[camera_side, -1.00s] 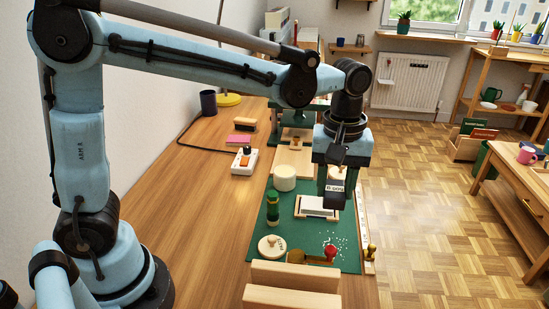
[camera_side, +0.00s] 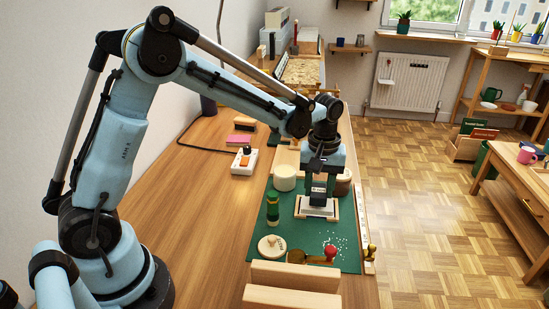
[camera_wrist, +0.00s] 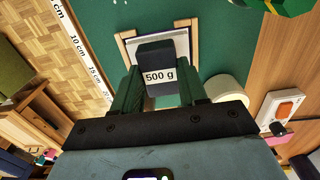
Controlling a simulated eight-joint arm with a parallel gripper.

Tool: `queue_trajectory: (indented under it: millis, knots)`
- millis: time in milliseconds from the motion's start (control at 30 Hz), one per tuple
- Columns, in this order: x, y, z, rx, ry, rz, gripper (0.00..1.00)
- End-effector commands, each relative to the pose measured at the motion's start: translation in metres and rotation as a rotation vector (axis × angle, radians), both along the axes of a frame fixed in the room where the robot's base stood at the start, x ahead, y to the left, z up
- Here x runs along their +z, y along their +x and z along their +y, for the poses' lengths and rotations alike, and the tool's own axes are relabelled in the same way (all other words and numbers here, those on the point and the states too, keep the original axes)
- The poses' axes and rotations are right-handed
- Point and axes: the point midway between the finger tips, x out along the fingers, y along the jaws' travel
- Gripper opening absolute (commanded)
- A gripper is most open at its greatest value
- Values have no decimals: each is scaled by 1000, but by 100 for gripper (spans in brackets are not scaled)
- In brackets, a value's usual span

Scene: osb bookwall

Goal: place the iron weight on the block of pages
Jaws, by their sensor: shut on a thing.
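The dark iron weight (camera_side: 318,199), with a white "500 g" label, is held between the green fingers of my gripper (camera_side: 319,187). The weight also shows in the wrist view (camera_wrist: 156,58), upright between the fingers of my gripper (camera_wrist: 158,88). The block of pages (camera_side: 320,211) is white and lies in a wooden frame on the green mat, directly under the weight. In the wrist view the pages (camera_wrist: 180,43) show around the weight, which hides their middle. The weight's base is at or just above the pages; I cannot tell whether they touch.
A white round pot (camera_side: 285,178) and a green bottle (camera_side: 272,207) stand left of the frame. A brown jar (camera_side: 343,184) stands behind it. A pale wooden disc (camera_side: 271,245) and a red-knobbed tool (camera_side: 330,252) lie in front. The bench at left is largely clear.

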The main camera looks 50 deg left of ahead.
Motion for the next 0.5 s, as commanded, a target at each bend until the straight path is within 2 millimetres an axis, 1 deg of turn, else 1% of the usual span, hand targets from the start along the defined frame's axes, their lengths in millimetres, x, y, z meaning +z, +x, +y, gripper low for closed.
queue_trajectory:
  millis: [33,133,500]
  knots:
    - [-6,0,0,0,0,0,0]
    - [-11,0,0,0,0,0,0]
    - [-14,0,0,0,0,0,0]
